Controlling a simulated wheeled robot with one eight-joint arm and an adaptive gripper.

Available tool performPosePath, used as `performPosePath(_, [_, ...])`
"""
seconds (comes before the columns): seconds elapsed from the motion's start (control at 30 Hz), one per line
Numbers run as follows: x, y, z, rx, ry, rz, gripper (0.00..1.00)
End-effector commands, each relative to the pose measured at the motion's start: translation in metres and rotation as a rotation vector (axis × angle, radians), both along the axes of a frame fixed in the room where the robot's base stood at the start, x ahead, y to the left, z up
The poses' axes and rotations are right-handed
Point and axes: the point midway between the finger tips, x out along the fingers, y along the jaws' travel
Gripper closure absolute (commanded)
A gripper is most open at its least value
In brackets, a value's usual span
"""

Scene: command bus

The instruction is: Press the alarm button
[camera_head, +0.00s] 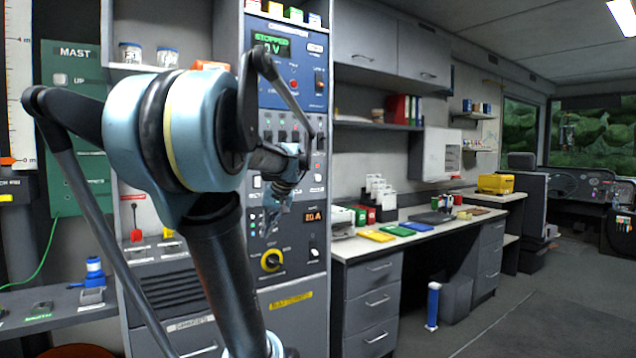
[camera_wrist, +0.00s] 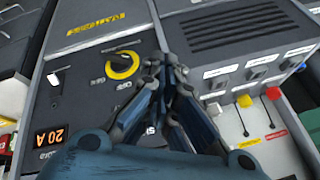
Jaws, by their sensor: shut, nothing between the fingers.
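No label that I can read as alarm shows in either view, so I cannot tell which control is the alarm button. A small red button (camera_head: 294,83) sits on the blue upper panel under the green STOPPED display. My gripper and arm hide part of the cabinet's middle panel.
Red and yellow capped levers (camera_wrist: 272,93) stand beside the cabinet. An orange 20 A display (camera_wrist: 50,137) and a white rocker switch (camera_wrist: 55,78) are near the knob. A desk (camera_head: 400,240) with coloured folders stands to the right.

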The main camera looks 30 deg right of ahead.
Motion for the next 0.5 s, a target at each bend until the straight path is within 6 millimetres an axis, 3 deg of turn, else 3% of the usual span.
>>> performPosePath(0.03, [0.010,-0.025,0.014,0.007,-0.021,-0.033,1.00])
performPosePath(0.2, [0.034,-0.106,0.057,0.029,-0.102,-0.122,1.00])
performPosePath(0.4, [0.043,-0.202,0.098,0.035,-0.193,-0.222,1.00])
performPosePath(0.5, [0.041,-0.239,0.111,0.033,-0.227,-0.257,1.00])
